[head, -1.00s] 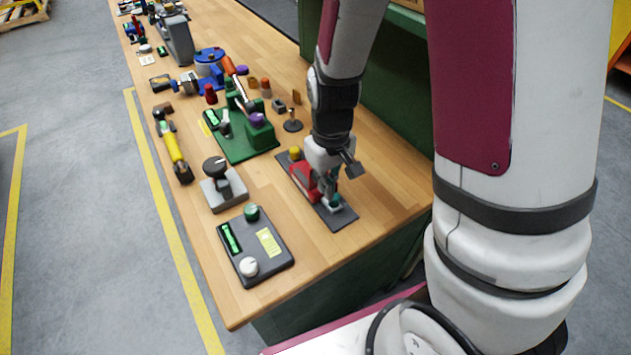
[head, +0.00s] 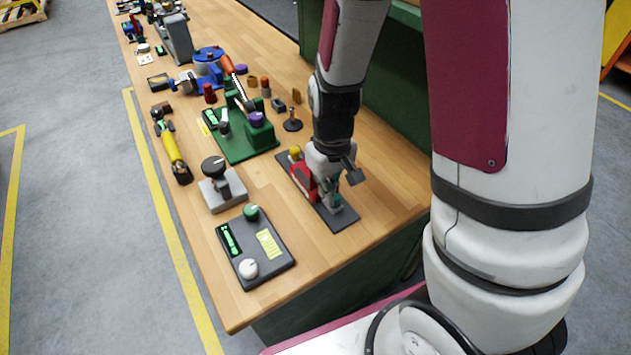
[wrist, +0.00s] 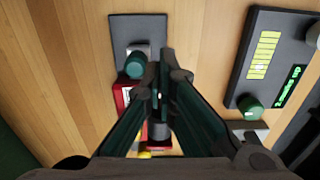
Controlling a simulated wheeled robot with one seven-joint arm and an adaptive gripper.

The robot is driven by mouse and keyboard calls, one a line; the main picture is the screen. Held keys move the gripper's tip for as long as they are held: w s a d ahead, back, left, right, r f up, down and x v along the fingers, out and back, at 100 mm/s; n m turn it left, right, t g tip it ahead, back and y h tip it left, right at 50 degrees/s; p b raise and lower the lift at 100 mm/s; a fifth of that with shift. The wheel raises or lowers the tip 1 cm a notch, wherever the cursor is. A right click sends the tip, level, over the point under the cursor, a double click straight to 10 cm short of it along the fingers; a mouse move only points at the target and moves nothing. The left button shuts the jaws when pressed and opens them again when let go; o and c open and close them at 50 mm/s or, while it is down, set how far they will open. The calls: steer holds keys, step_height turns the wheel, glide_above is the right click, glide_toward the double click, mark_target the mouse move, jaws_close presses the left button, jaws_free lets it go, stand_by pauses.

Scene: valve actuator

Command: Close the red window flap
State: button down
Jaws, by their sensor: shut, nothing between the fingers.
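The red valve actuator body (head: 302,181) stands on a dark grey base plate (head: 343,219) near the bench's right edge. In the wrist view its red part (wrist: 122,97) shows left of the fingers, and a teal knob (wrist: 135,64) sits on the plate just ahead of them. A yellow knob (head: 294,152) is at the plate's far end. My gripper (head: 330,200) is shut and empty, pointing down over the plate; in the wrist view its fingertips (wrist: 166,62) are together beside the teal knob. My gripper hides much of the actuator, and I cannot make out the flap's angle.
A dark control box (head: 262,262) with green and white knobs lies near the front. A grey block with a black knob (head: 215,168) and a green fixture (head: 240,140) stand beyond it. Bare wood lies right of the base plate.

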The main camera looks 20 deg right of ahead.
steer(key=shift+f+b, duration=0.4)
steer(key=shift+f, duration=0.45)
steer(key=shift+w, duration=0.15)
